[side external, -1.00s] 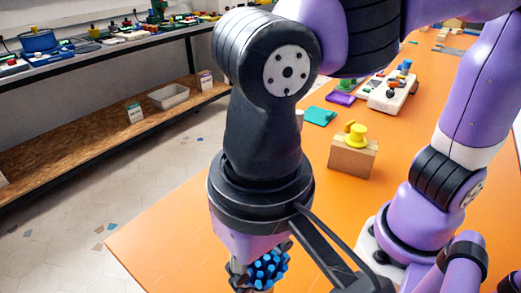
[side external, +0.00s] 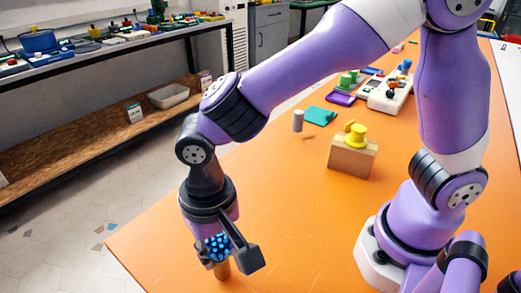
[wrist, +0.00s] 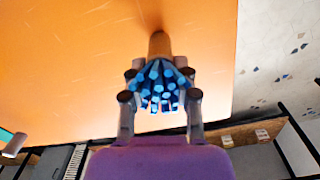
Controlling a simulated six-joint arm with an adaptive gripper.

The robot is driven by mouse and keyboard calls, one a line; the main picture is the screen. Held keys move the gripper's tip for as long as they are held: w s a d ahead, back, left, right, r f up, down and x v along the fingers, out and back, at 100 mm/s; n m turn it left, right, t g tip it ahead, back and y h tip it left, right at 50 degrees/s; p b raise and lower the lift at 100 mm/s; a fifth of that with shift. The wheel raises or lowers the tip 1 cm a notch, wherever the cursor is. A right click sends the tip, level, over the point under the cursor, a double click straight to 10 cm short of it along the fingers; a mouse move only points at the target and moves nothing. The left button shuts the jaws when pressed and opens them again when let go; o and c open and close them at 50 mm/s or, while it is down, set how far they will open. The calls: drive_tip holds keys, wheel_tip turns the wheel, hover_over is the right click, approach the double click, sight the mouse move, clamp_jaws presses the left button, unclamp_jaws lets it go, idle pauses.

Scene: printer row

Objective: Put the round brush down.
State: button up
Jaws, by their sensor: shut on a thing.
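The round brush has blue bristles (side external: 217,246) and a tan wooden handle (side external: 222,271). My gripper (side external: 212,259) is shut on it around the bristle head, near the table's left edge in the side view. The handle points down, and its lower end is at or close to the orange table top; I cannot tell if it touches. In the wrist view the blue bristles (wrist: 160,85) sit between the two fingers of my gripper (wrist: 160,88), with the handle (wrist: 159,44) reaching away toward the orange surface. The fingers hide the sides of the head.
The orange table (side external: 300,220) is bare around the brush. A shelf (side external: 100,130) stands left across the floor.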

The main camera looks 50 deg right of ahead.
drive_tip(key=shift+f, duration=0.15)
drive_tip(key=o, duration=1)
wheel_tip(320, 180, up, 12)
drive_tip(key=shift+d+r, duration=0.1)
drive_tip(key=shift+d, duration=0.05)
drive_tip(key=s+d+n+t, duration=0.2)
drive_tip(key=d+t, duration=0.3)
drive_tip(key=d, duration=1.4)
drive_tip(key=shift+s+d+n+t, duration=0.3)
drive_tip(key=shift+s+d+n, duration=0.1)
drive_tip(key=shift+n, duration=0.1)
